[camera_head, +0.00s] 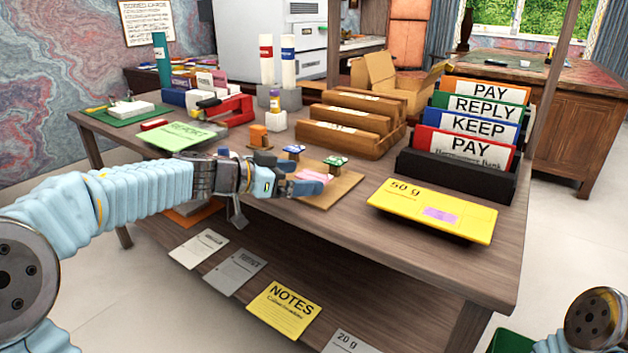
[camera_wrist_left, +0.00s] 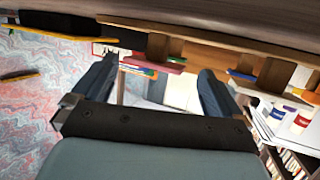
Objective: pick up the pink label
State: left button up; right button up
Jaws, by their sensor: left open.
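A small pink label (camera_head: 314,176) lies on a light wooden board (camera_head: 343,188) on the desk, just beyond my left gripper's fingers, which partly hide it. My left gripper (camera_head: 290,176) reaches in from the left over the near side of this board. In the left wrist view, the left gripper (camera_wrist_left: 158,75) has its two dark fingers wide apart with nothing held between them. I cannot make out the pink label for sure in that view. I cannot tell whether a finger touches the label. My right gripper is out of view.
Colored stamps (camera_head: 334,162) stand on the board behind the label. A wooden rack (camera_head: 345,136), a black file holder (camera_head: 455,175) and a yellow 50 g envelope (camera_head: 433,208) are to the right. A green sheet (camera_head: 176,139) lies left. The near right desk top is clear.

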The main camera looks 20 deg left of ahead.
aim_at(312, 177)
pick_arm(q)
jog(key=b+x, duration=0.1)
jog(key=x, duration=0.3)
jog(key=shift+d, duration=0.15)
jog(key=shift+s+r, duration=0.1)
jog(key=c, duration=0.8)
jog(key=shift+c, duration=0.3)
